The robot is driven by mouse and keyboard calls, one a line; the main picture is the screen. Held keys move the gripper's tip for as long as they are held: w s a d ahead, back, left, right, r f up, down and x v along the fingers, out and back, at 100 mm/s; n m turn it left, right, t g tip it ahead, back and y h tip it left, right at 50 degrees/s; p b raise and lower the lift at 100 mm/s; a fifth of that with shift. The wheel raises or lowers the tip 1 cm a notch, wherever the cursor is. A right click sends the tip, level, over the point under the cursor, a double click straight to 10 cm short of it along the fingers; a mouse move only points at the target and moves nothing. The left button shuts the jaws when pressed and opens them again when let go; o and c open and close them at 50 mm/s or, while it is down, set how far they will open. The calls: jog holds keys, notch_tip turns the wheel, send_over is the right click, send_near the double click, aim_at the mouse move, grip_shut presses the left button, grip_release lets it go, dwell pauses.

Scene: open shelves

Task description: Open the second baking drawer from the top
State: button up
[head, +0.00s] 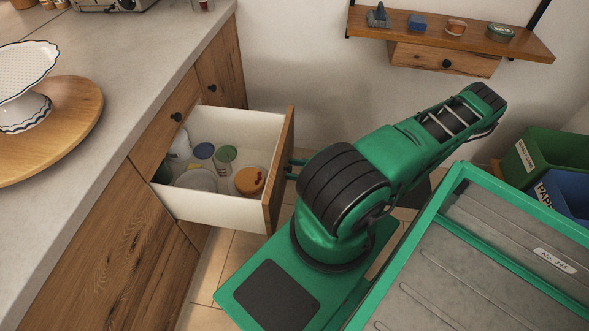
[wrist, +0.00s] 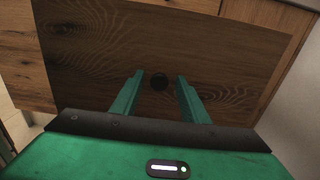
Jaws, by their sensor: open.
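A wooden drawer (head: 278,170) with white inner walls stands pulled well out of the counter's cabinet, below a shut front with a dark knob (head: 176,117). Inside it are a plate, several jars or tins and an orange-topped round container (head: 249,180). My gripper (head: 296,163) is just outside the drawer's front, partly hidden by my arm. In the wrist view my gripper (wrist: 160,84) is open, with one finger on each side of the drawer's round dark knob (wrist: 159,81). Gaps show between knob and fingers. The front (wrist: 225,50) looks tilted in that view.
The grey counter (head: 130,60) at left bears a round wooden board (head: 75,125) with a white cake stand (head: 25,80). A wall shelf (head: 480,38) with small items hangs at upper right. Green and blue bins (head: 550,160) stand at right. Tiled floor shows below the drawer.

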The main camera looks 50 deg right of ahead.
jog(key=v, duration=1)
jog(key=shift+s, duration=0.15)
jog(key=shift+d, duration=0.2)
jog(key=w+a+r+n+g+h, duration=0.2)
jog(key=r+n+g, duration=0.6)
jog(key=r, duration=0.2)
jog(key=w+a+r+n+g+h, duration=0.1)
jog(key=r+n+g, duration=0.65)
jog(key=r, duration=0.25)
jog(key=s+a+r+n+h, duration=0.2)
jog(key=a+r+n+h, duration=0.1)
jog(key=r, duration=0.5)
jog(key=s+a+r+n+h, duration=0.1)
jog(key=a+r+n+h, duration=0.2)
jog(key=a+r, duration=0.4)
jog(key=shift+s+r+n, duration=0.4)
jog(key=shift+r+n, duration=0.15)
jog(key=shift+n, duration=0.3)
